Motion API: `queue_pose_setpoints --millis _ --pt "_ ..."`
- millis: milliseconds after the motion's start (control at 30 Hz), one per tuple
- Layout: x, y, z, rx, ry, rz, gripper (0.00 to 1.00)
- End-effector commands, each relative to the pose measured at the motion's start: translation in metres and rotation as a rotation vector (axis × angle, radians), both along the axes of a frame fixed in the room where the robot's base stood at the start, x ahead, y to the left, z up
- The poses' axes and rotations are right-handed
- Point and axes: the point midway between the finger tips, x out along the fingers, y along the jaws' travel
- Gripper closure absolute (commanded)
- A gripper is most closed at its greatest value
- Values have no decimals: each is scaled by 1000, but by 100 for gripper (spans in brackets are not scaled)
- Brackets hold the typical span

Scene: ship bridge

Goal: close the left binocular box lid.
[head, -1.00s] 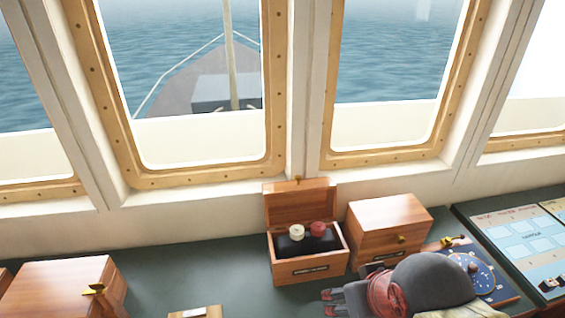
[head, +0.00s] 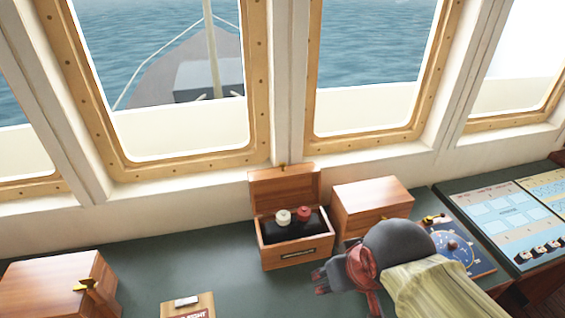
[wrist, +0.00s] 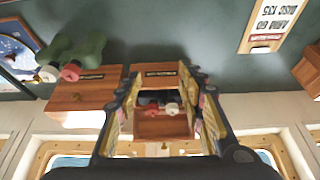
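The left binocular box (head: 262,253) is a wooden box standing open on the dark counter. Its lid (head: 285,192) stands up at the back, hinged by the window wall. Dark binoculars (head: 294,228) with a white and a red eyepiece lie inside. My gripper (head: 322,280) is in front of the box, toward its right side, and apart from it. In the wrist view, the fingers (wrist: 162,95) are spread and empty, with the open box (wrist: 162,73) and its lid (wrist: 162,127) seen between them.
A second wooden box (head: 371,200), shut, stands close to the right, partly behind my arm. A larger wooden box (head: 58,285) is at the left. A small sign block (head: 188,305) lies in front. A chart panel (head: 505,220) is at the right. Counter left of the box is clear.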

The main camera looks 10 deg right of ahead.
Motion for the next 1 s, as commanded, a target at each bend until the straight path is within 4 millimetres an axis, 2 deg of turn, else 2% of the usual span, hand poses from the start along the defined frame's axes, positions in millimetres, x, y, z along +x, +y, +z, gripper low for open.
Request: queue_pose_setpoints --millis 167,267,467,767,1000 --pt "33 0 7 0 105 0 63" --pt "60 0 12 0 141 0 63" --pt "124 0 21 0 188 0 63" --pt "240 0 18 0 210 0 63" --pt "342 0 14 0 157 0 63"
